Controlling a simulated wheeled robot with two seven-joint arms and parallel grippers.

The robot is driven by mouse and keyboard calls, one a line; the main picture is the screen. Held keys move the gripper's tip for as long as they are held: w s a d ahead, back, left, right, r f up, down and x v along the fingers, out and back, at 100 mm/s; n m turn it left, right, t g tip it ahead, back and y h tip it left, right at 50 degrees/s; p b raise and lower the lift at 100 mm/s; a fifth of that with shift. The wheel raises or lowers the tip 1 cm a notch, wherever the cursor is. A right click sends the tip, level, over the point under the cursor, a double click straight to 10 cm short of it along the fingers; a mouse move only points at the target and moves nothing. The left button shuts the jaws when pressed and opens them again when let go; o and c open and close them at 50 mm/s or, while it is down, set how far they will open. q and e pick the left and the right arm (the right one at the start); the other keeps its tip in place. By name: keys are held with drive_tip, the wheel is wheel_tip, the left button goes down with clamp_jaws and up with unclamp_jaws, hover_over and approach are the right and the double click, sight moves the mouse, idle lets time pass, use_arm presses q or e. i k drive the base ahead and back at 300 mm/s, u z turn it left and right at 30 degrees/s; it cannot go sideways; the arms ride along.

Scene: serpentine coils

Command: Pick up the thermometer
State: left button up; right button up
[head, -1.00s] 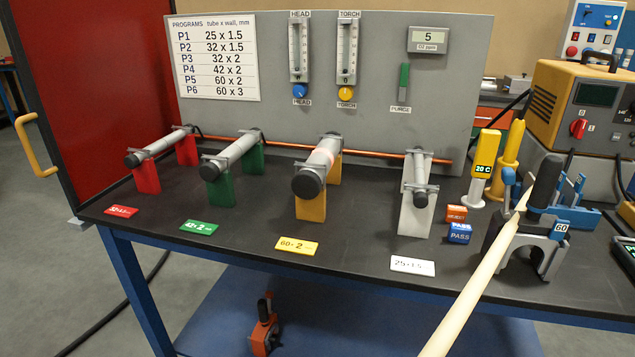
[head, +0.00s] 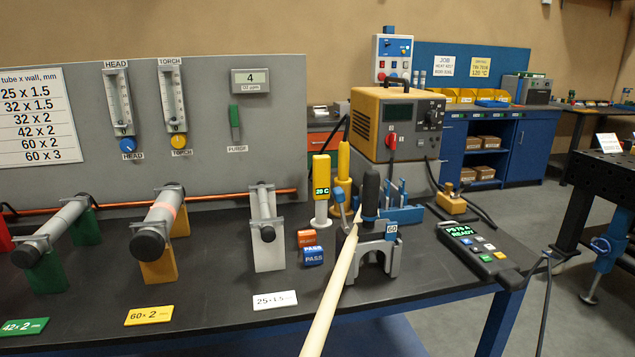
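The thermometer looks to be the yellow upright device (head: 321,172) with a green "20 C" display on a white stem and foot. It stands on the dark bench right of the grey tube holder. A second yellow tool (head: 343,165) stands just behind it to the right, partly hidden by the orbital clamp. Neither of my grippers shows in the head view.
The black-handled clamp (head: 371,200) marked 60 stands right of the thermometer. Red and blue blocks (head: 313,256) lie in front of the thermometer. A handheld controller (head: 478,250) lies at right.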

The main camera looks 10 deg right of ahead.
sight(321, 164)
drive_tip(key=z, duration=0.45)
drive_tip(key=i, duration=1.25)
drive_tip(key=u, duration=0.55)
